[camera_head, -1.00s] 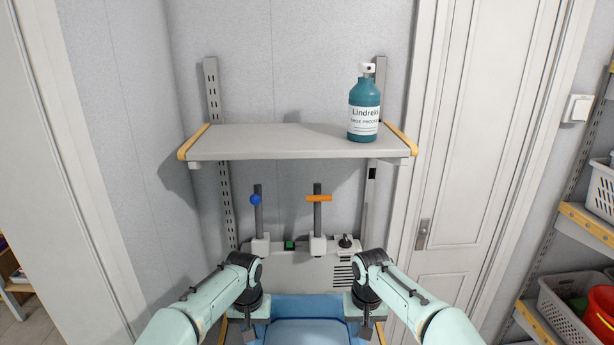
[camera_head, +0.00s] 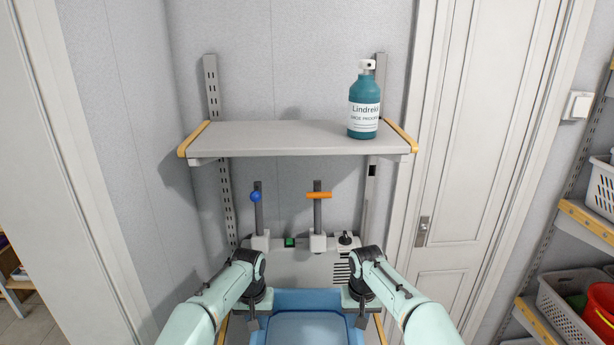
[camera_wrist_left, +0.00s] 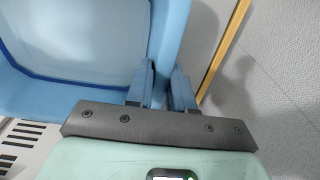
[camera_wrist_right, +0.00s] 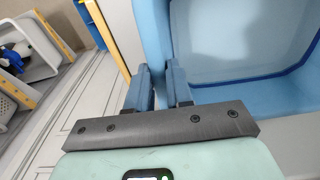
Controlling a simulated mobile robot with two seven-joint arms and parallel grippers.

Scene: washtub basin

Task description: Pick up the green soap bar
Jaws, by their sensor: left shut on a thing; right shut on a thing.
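A blue basin (camera_head: 310,298) is low in the middle of the head view, between my two arms. My left gripper (camera_wrist_left: 164,72) is shut on the basin's side wall, with one finger on each side of it. My right gripper (camera_wrist_right: 159,70) is shut on the opposite side wall in the same way. The basin's floor looks bare in the left wrist view (camera_wrist_left: 80,35) and the right wrist view (camera_wrist_right: 245,40). A small green block (camera_head: 290,242) shows on the grey unit behind the basin; I cannot tell whether it is soap. No clear soap bar shows.
The grey unit (camera_head: 318,268) has a lever with a blue knob (camera_head: 256,197) and one with an orange handle (camera_head: 319,195). A shelf (camera_head: 290,138) overhangs it, with a teal bottle (camera_head: 364,108) on top. A white door (camera_head: 470,170) is at right.

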